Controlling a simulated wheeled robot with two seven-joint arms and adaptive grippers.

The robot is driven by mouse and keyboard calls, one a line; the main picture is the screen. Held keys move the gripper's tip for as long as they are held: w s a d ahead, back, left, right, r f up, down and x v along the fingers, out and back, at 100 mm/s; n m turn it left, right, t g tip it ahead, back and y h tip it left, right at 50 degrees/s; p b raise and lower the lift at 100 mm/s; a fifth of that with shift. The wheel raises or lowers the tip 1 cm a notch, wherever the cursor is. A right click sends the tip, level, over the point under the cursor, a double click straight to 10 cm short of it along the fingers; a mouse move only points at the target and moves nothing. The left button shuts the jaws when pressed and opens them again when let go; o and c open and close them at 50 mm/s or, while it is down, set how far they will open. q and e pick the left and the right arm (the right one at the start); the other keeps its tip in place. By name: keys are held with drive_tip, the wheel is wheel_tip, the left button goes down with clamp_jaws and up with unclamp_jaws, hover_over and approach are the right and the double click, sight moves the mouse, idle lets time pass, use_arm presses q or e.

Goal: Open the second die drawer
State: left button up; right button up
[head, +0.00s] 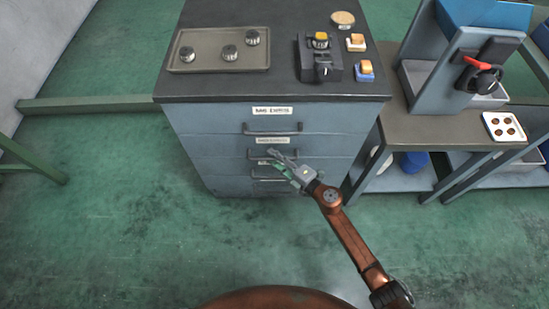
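The grey-blue drawer cabinet (205,140) stands ahead of me with a dark top. Its drawers look shut. The top drawer has a white label and a dark bar handle (272,128). The second drawer has a label (272,140) and a bar handle (259,154) below it. My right gripper (274,158) is at the cabinet front, its fingertips over the right part of the second drawer's handle. Whether it touches or grips the handle I cannot tell. It partly hides this handle and the lower drawer front. My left gripper is not in view.
On the cabinet top are a tray (180,66) with three metal dies, a dark fixture (306,62) and small orange-topped blocks. A workbench (420,130) with a grey-blue machine (440,85) stands at the right. Green floor in front is clear.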

drive_tip(key=shift+c, duration=0.7)
clamp_jaws()
